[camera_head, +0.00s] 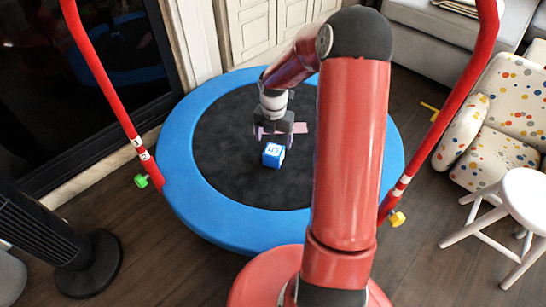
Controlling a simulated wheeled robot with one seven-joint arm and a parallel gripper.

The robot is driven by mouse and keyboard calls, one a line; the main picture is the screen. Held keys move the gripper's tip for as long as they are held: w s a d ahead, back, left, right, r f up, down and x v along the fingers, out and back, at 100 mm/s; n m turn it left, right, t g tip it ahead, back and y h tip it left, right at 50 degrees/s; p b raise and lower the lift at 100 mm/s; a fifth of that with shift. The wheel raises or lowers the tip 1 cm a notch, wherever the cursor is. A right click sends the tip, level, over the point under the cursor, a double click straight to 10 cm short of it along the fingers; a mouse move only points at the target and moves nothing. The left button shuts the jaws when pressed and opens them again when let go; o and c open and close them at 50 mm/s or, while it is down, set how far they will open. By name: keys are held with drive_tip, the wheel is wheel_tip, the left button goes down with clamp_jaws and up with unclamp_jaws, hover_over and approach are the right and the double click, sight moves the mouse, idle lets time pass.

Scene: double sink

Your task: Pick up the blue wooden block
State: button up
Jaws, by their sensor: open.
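A blue block (273,155) with a white face bearing a blue figure like a 5 rests on the black middle of a round trampoline (195,200) with a blue rim. My gripper (272,134) is open and points down just behind the block, close to its far side in the picture. I cannot tell whether the fingers touch the block or how high they are above the mat. A flat pink piece (299,128) shows right beside the gripper; what it is I cannot tell.
Red handle posts (100,75) rise at the left and right of the trampoline. A black tower fan (90,262) stands at lower left. A white stool (526,197) and a dotted armchair (505,115) are at right. Pale cabinet doors (262,28) stand behind. The mat around the block is mostly clear.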

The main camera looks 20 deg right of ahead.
sight(274, 150)
wheel_tip(274, 150, down, 8)
drive_tip(key=shift+s+a+r+b, duration=0.1)
drive_tip(key=shift+b, duration=1.05)
drive_tip(key=c, duration=1.1)
drive_tip(key=shift+r, duration=0.1)
